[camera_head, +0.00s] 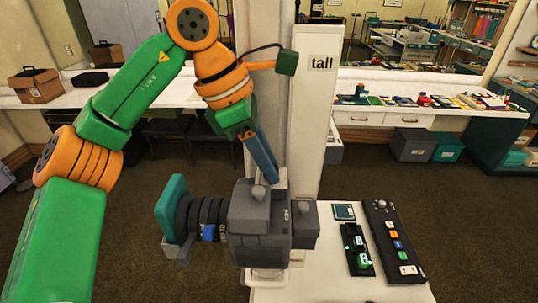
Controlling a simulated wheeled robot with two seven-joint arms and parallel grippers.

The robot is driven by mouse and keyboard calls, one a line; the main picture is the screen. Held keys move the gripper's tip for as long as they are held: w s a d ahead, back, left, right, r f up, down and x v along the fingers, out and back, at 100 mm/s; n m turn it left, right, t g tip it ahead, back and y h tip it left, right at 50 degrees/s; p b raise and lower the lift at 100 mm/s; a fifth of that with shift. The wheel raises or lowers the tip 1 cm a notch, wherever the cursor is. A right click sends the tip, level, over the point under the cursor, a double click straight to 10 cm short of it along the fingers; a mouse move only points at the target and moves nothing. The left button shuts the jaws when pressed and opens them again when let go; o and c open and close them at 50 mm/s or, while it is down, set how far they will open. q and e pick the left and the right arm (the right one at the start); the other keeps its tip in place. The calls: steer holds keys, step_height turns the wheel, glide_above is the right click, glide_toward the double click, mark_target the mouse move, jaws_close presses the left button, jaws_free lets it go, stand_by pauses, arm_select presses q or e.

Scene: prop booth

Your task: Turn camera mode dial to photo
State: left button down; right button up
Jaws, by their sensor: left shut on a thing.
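The grey camera (262,228) stands on the white table, with its dark ribbed lens and teal hood (172,208) pointing left. A small rounded knob (258,192) sits on its top. My left gripper (270,178) reaches down from above to the top of the camera, just behind and right of that knob. Its blue-grey fingers are together, shut on what appears to be the mode dial, which they and the camera body largely hide. I cannot read the dial's setting. My right gripper is not in view.
A black control panel (393,243) with coloured buttons, a black tray (357,250) with green items and a small dark square (344,212) lie right of the camera. A white post (316,130) labelled "tall" rises behind.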

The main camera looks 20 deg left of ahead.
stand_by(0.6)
arm_select(q)
steer(key=c, duration=0.6)
jaws_free()
steer(key=shift+c, duration=0.2)
steer(key=shift+w+a+f, duration=0.1)
steer(key=shift+w+a, duration=0.05)
steer(key=shift+w, duration=0.1)
